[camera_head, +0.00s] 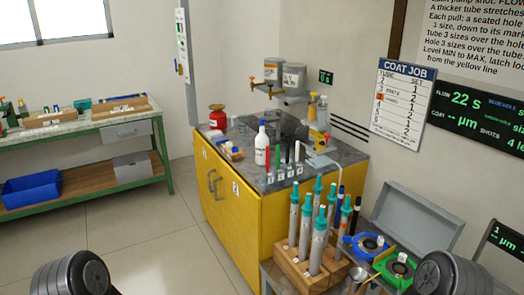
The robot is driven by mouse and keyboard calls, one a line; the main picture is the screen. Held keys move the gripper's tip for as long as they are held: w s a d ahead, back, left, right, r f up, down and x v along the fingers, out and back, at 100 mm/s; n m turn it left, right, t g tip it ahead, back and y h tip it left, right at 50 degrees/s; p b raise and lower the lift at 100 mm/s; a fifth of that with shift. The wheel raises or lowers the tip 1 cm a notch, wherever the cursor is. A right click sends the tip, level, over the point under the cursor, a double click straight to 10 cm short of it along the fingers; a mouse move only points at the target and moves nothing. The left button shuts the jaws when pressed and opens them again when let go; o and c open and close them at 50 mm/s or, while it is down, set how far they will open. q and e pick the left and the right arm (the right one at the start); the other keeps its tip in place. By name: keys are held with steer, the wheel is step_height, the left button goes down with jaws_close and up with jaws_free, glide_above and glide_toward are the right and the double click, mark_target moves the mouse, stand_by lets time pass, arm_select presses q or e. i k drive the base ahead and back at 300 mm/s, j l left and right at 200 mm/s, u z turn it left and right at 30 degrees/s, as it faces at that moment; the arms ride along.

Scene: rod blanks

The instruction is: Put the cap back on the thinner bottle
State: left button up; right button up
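A white bottle (262,146) with a label and a narrow blue top stands upright on the dark top of the yellow cabinet (225,195). It may be the thinner bottle, but its label is too small to read. I cannot tell whether the blue top is a cap or a bare neck. A red can (217,117) stands behind it to the left. No loose cap can be made out. Neither of my grippers is in view; only dark rounded parts of my arms show at the bottom left and bottom right corners.
Colored markers (278,160) stand right of the bottle. A wooden block (291,268) with several teal-topped syringes stands in front, near an open grey case (415,222). Two dispensers (293,78) hang on the wall. A green bench (80,128) is at left; the floor between is clear.

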mark_target(262, 141)
steer(key=i+j+z, duration=0.15)
steer(key=j, duration=0.45)
steer(key=i+j+z, duration=0.2)
steer(key=j, duration=0.4)
steer(key=j+z, duration=0.15)
steer(key=j, duration=0.45)
steer(key=i+j+z, duration=0.15)
steer(key=z, duration=0.3)
steer(key=i+j+z, duration=0.1)
steer(key=z, duration=0.35)
steer(key=j+z, duration=0.45)
steer(key=i+j+z, duration=0.1)
steer(key=j, duration=0.55)
steer(key=i+j+z, duration=0.15)
steer(key=j, duration=0.55)
steer(key=j+z, duration=0.1)
steer(key=j, duration=0.6)
